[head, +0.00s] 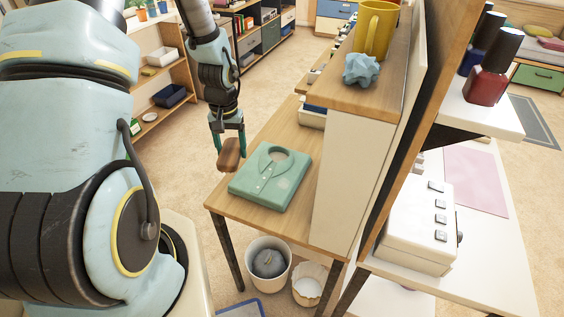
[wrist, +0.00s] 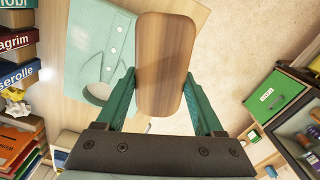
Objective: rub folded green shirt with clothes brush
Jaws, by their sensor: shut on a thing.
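The clothes brush (head: 229,154) has a brown wooden back, which fills the middle of the wrist view (wrist: 165,65). My gripper (head: 228,138) is shut on the brush, one green finger on each side (wrist: 160,88). In the head view the brush hangs left of the shirt, near the table's left edge, apparently above and apart from it. The brush's underside is hidden.
The wooden table (head: 236,204) has a tall cream-sided shelf unit (head: 352,180) close to the shirt's right. A yellow mug (head: 375,28) and a blue crumpled object (head: 361,69) stand on top. A white bin (head: 268,277) is on the floor below. Open carpet lies left of the table.

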